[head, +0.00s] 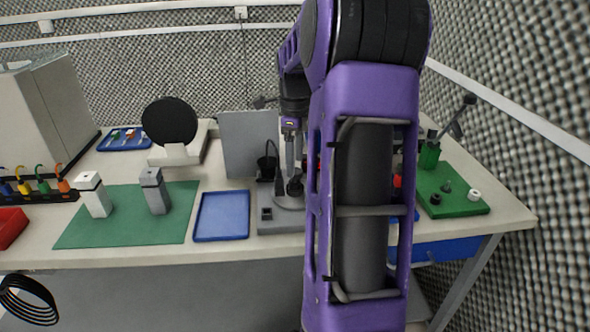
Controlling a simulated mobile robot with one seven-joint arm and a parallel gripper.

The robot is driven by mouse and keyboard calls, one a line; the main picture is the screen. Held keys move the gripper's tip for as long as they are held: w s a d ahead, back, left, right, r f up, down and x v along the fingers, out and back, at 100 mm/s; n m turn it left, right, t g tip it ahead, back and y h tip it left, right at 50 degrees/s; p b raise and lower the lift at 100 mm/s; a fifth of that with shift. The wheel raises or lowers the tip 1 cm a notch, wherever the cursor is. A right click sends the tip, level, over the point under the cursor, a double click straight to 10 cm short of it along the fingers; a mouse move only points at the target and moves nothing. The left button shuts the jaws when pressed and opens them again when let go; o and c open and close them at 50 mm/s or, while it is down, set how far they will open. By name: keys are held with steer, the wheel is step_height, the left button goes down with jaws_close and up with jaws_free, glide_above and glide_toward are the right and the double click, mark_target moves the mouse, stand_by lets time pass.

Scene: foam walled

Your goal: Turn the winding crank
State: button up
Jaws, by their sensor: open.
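My gripper (292,168) hangs in front of the far wall, pointing down over a grey base unit (280,222) near the middle of the bench. The jaws are open. A round grey disc (288,203) with a dark upright part (295,186) sits on that base, just under the gripper. Whether they touch cannot be told. I cannot tell for sure which part is the winding crank. My purple arm hides the right side of this unit and the bench behind it.
A blue tray (221,215) lies left of the unit, and a grey panel (248,143) stands behind. A black disc (170,122) stands at the back. A green board (455,193) with small parts lies at the right.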

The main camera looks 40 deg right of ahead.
mark_target(295, 183)
steer(key=shift+f, duration=1.2)
jaws_close()
